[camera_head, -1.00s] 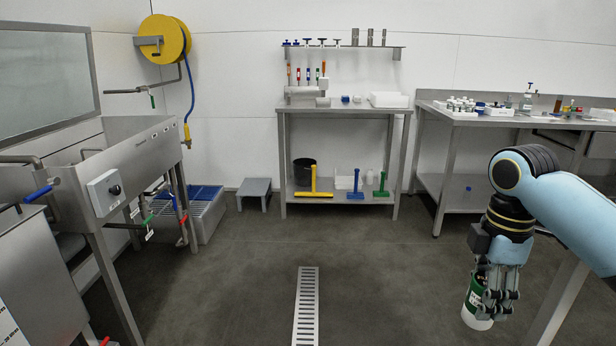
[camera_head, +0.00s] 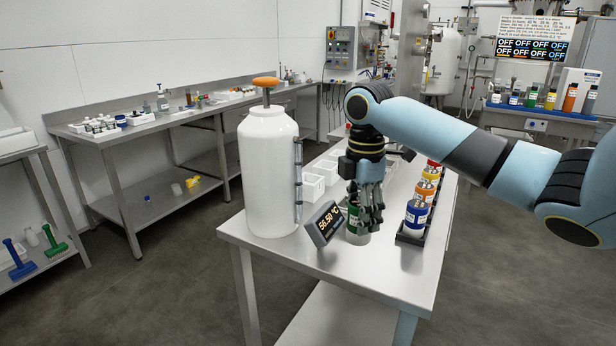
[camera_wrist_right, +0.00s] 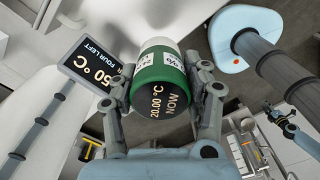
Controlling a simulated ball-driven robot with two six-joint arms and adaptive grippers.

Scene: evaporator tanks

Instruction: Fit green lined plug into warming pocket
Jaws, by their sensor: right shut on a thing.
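The green lined plug (camera_head: 354,220) is a white cylinder with a green band and label. In the wrist view it (camera_wrist_right: 160,70) fills the centre, its dark end reading "20.00 °C NOW". My right gripper (camera_head: 369,217) is shut on it, fingers on both sides, above the steel table. Whether the plug touches the tabletop cannot be told. A tilted display (camera_head: 324,223) reading about 56.50 °C stands just left of it; part of it shows in the wrist view (camera_wrist_right: 92,66). I cannot make out the warming pocket.
A white tank (camera_head: 268,170) with an orange handle stands left on the steel table (camera_head: 340,262). A black rack (camera_head: 410,238) holds several banded containers, a blue one (camera_head: 414,218) nearest, close right of my gripper. White bins (camera_head: 312,187) stand behind. The table's front is bare.

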